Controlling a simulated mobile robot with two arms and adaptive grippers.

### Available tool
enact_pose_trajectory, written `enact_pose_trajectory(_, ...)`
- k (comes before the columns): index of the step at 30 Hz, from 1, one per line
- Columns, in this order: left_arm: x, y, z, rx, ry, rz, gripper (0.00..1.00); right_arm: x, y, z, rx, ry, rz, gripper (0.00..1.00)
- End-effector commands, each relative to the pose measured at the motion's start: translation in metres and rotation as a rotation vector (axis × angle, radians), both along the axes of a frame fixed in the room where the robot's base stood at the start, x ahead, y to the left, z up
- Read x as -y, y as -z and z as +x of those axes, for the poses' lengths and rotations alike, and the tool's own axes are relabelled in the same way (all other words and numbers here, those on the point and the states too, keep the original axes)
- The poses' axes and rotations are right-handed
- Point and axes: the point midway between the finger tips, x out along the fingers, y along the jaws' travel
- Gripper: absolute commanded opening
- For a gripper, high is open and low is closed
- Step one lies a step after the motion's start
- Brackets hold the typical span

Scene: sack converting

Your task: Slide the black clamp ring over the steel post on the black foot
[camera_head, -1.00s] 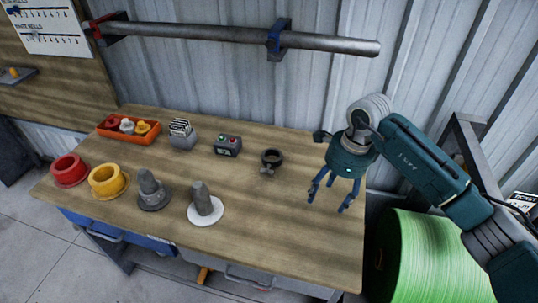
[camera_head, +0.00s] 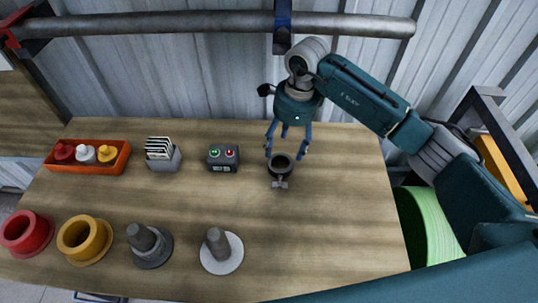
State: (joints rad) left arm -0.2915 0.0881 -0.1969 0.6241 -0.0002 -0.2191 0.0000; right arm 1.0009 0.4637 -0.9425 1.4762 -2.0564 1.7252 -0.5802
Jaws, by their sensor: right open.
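The black clamp ring (camera_head: 280,173) lies on the bench right of its middle, its small screw towards the front. My right gripper (camera_head: 286,155) is open, with its fingers pointing down just behind and above the ring. The fingertips lie near its far rim; I cannot tell whether they touch it. The steel post (camera_head: 141,237) stands upright on its black foot (camera_head: 152,255) at the front left of the bench, with nothing around the shaft. A similar grey post (camera_head: 216,241) stands on a white foot (camera_head: 222,264) to its right. My left gripper is not in view.
A yellow flanged collar (camera_head: 84,240) and a red one (camera_head: 26,233) stand front left. Behind are an orange tray (camera_head: 117,166) of bottles, a card holder (camera_head: 163,158) and a button box (camera_head: 222,158). The bench between ring and posts is clear. A steel pipe (camera_head: 180,24) runs above.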

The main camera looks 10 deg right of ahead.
Motion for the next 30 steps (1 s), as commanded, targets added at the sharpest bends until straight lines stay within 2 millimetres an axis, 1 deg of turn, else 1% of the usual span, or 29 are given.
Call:
enact_pose_trajectory(6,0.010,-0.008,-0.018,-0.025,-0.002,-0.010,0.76,-0.003,0.021,-0.001,-0.005,0.000,0.000,0.64)
enact_pose_trajectory(10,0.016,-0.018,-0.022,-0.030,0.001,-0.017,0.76,-0.005,0.035,0.000,-0.006,0.001,0.000,0.64)
enact_pose_trajectory(13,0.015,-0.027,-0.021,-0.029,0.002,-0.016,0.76,-0.007,0.050,0.001,-0.007,0.001,0.000,0.64)
enact_pose_trajectory(15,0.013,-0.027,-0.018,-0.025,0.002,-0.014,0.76,-0.008,0.061,0.002,-0.004,0.001,0.001,0.64)
enact_pose_trajectory(18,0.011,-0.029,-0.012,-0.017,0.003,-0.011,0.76,-0.009,0.070,0.003,-0.002,0.001,0.000,0.64)
enact_pose_trajectory(22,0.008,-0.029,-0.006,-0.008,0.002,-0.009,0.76,-0.009,0.073,0.003,0.000,0.000,0.000,0.64)
enact_pose_trajectory(25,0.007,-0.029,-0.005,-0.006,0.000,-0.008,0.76,-0.009,0.073,0.003,0.000,-0.001,0.000,0.64)
enact_pose_trajectory(26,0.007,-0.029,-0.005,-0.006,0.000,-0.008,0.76,-0.009,0.073,0.003,0.000,-0.001,0.000,0.62)
enact_pose_trajectory(27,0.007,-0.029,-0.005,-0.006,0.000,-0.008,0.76,-0.009,0.073,0.003,0.000,0.000,0.000,0.54)
enact_pose_trajectory(29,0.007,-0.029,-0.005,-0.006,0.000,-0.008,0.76,-0.009,0.073,0.003,0.000,0.000,0.000,0.42)
enact_pose_trajectory(30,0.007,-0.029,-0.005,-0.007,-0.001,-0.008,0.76,-0.009,0.073,0.003,0.000,0.000,0.000,0.34)
